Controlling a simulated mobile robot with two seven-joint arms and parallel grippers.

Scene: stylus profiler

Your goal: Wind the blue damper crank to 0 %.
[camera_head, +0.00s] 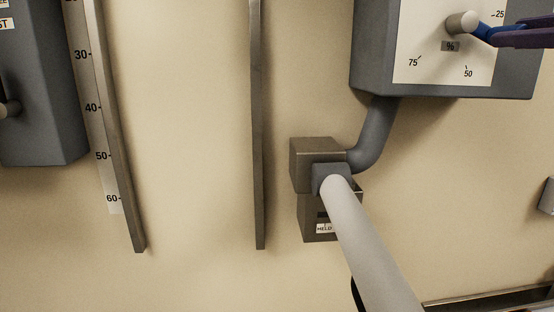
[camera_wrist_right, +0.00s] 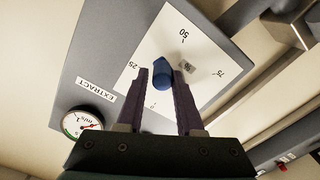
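The blue damper crank (camera_head: 485,33) sits on a white dial plate (camera_head: 430,50) on a grey box at the upper right of the head view. Its grey round hub (camera_head: 461,23) is left of the blue arm. My right gripper (camera_head: 506,37) reaches in from the right edge at the crank. My left gripper is not in view.
In the wrist view an EXTRACT label (camera_wrist_right: 97,89) and a round gauge (camera_wrist_right: 82,122) are beside the dial. A grey pipe (camera_head: 378,135) runs below the box to a small box (camera_head: 318,160). A scale strip (camera_head: 108,130) and grey bar (camera_head: 257,130) are further left.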

